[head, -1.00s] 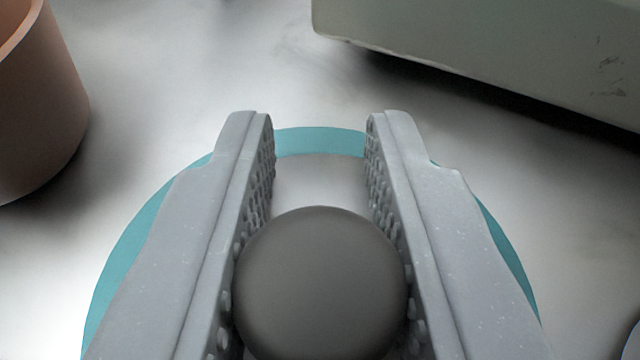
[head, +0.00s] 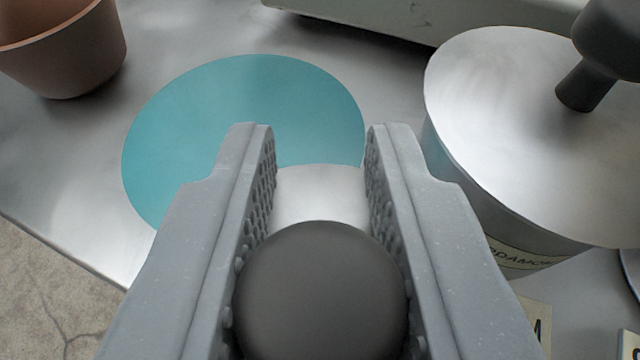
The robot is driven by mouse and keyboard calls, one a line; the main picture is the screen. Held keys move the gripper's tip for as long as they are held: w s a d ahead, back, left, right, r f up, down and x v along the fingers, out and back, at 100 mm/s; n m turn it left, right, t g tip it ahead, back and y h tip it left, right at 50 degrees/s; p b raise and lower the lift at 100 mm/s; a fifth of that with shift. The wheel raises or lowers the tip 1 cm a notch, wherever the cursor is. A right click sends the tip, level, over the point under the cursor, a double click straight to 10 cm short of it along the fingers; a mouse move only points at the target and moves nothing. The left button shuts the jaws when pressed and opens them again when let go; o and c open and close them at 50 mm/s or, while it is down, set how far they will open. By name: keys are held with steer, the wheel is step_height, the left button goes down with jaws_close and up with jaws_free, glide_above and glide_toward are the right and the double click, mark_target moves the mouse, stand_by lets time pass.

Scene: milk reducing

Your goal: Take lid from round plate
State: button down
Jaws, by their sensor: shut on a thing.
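My gripper (head: 316,140) is shut on the dark round knob (head: 320,290) of the lid. Part of the lid's silvery metal disc (head: 320,190) shows between the fingers; the rest is hidden by my fingers and the knob. The flat teal round plate (head: 235,115) lies on the metal surface ahead and to the left. The lid overlaps only its near edge in the picture, and most of the plate shows bare.
A silvery pot with a lid (head: 500,130) and a dark knob stands close on the right, with a partly readable label (head: 530,258). A brown pot (head: 75,50) is at upper left. A pale box-like body (head: 380,18) is at the back. The counter's edge runs along lower left.

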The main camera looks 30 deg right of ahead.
steer(key=shift+s+a+r, duration=0.1)
steer(key=shift+s+r, duration=0.05)
steer(key=shift+s, duration=0.45)
steer(key=shift+s+a+r, duration=0.1)
steer(key=shift+s, duration=0.5)
steer(key=shift+s+f, duration=0.15)
steer(key=shift+s, duration=0.15)
steer(key=b, duration=0.4)
steer(key=shift+s, duration=0.4)
steer(key=s+b, duration=0.1)
steer(key=b, duration=0.2)
steer(key=shift+s+a+b, duration=0.1)
steer(key=shift+s+b, duration=0.1)
steer(key=shift+b, duration=0.15)
